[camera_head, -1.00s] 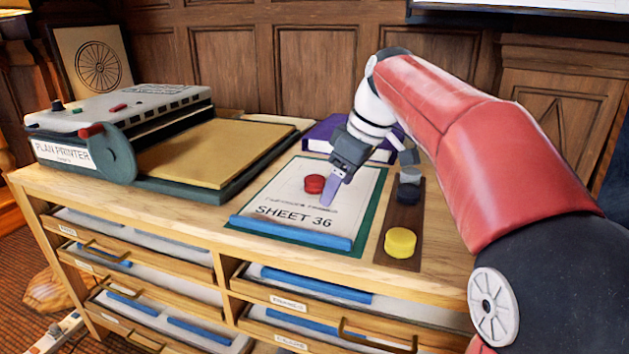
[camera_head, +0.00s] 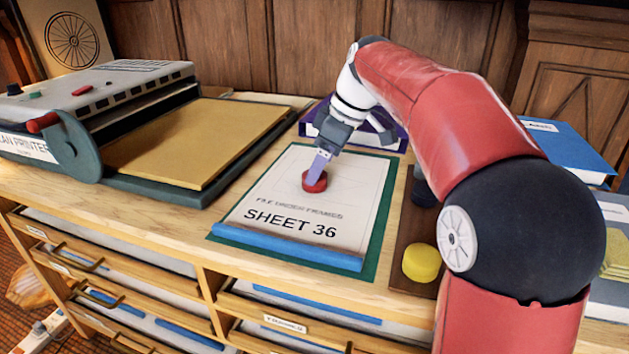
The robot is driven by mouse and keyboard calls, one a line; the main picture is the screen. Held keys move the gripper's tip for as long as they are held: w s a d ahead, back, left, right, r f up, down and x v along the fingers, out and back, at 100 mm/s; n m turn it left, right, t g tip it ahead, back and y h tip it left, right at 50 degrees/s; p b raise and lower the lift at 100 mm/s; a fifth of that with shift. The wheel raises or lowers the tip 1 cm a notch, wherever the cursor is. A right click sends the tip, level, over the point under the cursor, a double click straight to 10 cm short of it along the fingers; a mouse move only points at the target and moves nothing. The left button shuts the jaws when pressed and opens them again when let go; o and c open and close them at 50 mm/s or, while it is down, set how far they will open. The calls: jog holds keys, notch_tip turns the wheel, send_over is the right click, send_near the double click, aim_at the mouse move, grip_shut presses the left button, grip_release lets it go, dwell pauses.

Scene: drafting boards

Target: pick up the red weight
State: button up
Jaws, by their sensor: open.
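The red weight (camera_head: 314,184) is a short round disc lying on the white sheet marked SHEET 36 (camera_head: 290,228), which lies on a green board (camera_head: 377,236) on the wooden cabinet top. My gripper (camera_head: 318,168) reaches down from the upper right, its pale finger over the weight and hiding part of its top. I see only one finger clearly, and the gripper is open. I cannot tell whether it touches the weight.
A blue bar (camera_head: 288,246) lies along the sheet's front edge. A yellow weight (camera_head: 421,262) sits on a brown strip (camera_head: 409,284) at right, with a dark weight partly hidden behind my arm. A plan printer (camera_head: 100,108) stands left. A purple box (camera_head: 314,114) is behind my gripper.

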jog(key=shift+x, duration=1.6)
jog(key=shift+s, duration=0.15)
jog(key=shift+c, duration=0.3)
jog(key=c, duration=1.4)
jog(key=shift+o, duration=0.2)
jog(key=shift+r, duration=0.1)
